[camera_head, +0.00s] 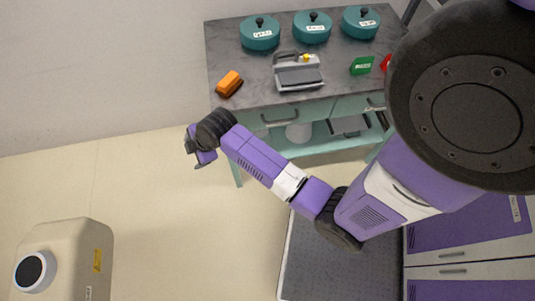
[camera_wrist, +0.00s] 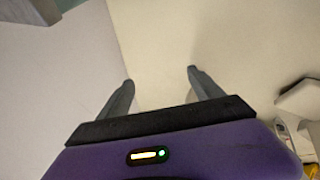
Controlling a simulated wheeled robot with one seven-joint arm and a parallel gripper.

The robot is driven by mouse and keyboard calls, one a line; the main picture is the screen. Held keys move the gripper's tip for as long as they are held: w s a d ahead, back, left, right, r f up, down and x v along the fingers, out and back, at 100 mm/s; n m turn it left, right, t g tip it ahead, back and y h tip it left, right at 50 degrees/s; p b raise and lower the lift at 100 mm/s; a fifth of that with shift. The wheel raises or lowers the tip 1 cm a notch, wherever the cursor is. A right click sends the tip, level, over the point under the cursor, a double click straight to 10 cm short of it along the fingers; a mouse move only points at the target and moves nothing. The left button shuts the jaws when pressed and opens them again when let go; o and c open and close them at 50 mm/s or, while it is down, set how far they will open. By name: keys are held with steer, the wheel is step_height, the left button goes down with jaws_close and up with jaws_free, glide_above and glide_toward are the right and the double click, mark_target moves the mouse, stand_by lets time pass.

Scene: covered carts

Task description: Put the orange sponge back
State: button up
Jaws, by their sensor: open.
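The orange sponge (camera_head: 229,83) lies on the grey top of the cart (camera_head: 232,44), near its left front corner. My gripper (camera_head: 197,157) is out in front of the cart's left side, over the floor and apart from the sponge. In the wrist view my gripper (camera_wrist: 160,82) shows two grey fingers spread apart, with only pale floor and wall between them. The sponge is not in the wrist view. My gripper is open and empty.
On the cart stand three teal lidded pots (camera_head: 312,27) at the back, a grey device (camera_head: 298,75) in the middle, and a green block (camera_head: 361,65) and red block (camera_head: 386,64) at right. A beige machine (camera_head: 70,255) stands at lower left. Floor between is clear.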

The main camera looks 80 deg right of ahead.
steer(key=s+a+r+m+t, duration=0.2)
steer(key=s+a+r+m, duration=0.1)
steer(key=s+a, duration=0.4)
steer(key=s+a+r+m+t, duration=0.2)
steer(key=s+a, duration=0.4)
steer(key=s, duration=0.2)
steer(key=s+a+r+m+t, duration=0.1)
steer(key=s+r+t, duration=0.1)
steer(key=s+r, duration=0.4)
steer(key=s+a+r+m+t+y, duration=0.1)
steer(key=s+r, duration=0.4)
steer(key=r, duration=0.8)
steer(key=shift+s+a+r+m+t, duration=0.2)
steer(key=shift+s+m+t, duration=0.25)
steer(key=shift+t, duration=0.45)
